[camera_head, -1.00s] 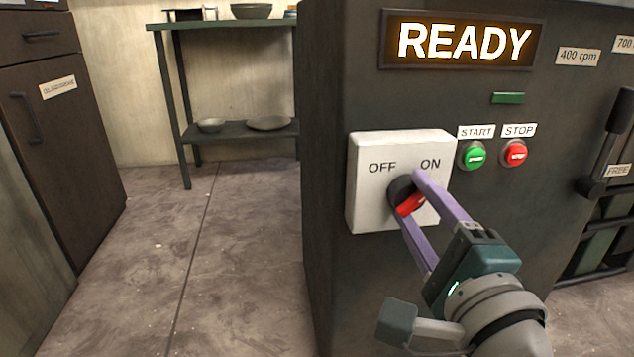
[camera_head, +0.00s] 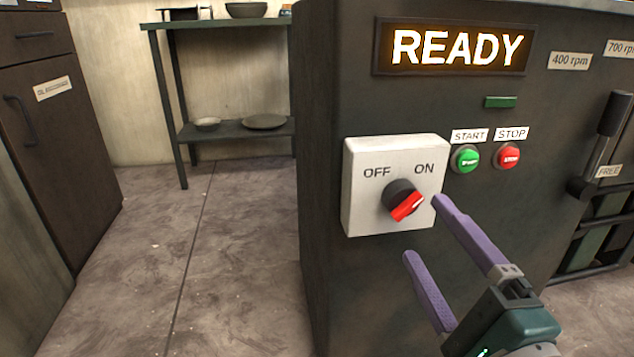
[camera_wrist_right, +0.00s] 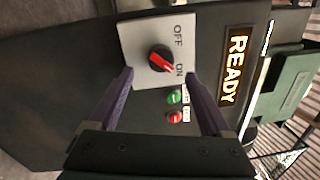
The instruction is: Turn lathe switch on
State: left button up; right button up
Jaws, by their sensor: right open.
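The lathe switch (camera_head: 404,203) is a red handle on a black round base, on a white box (camera_head: 360,213) marked OFF at left and ON at right. Its white-marked end points up and right, toward ON. It also shows in the right wrist view (camera_wrist_right: 161,60), with its white mark toward ON. The sign above (camera_head: 457,48) reads READY. My right gripper (camera_head: 423,228) is open and empty, its purple fingers back from the switch, below and right of it in the head view. My left gripper is out of view.
A green START button (camera_head: 466,159) and a red STOP button (camera_head: 508,156) sit right of the box. A black lever (camera_head: 606,140) is at the far right. A shelf (camera_head: 240,130) with bowls stands behind. The floor to the left is clear.

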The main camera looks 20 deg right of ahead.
jog(key=shift+v, duration=2.3)
jog(key=shift+p, duration=0.35)
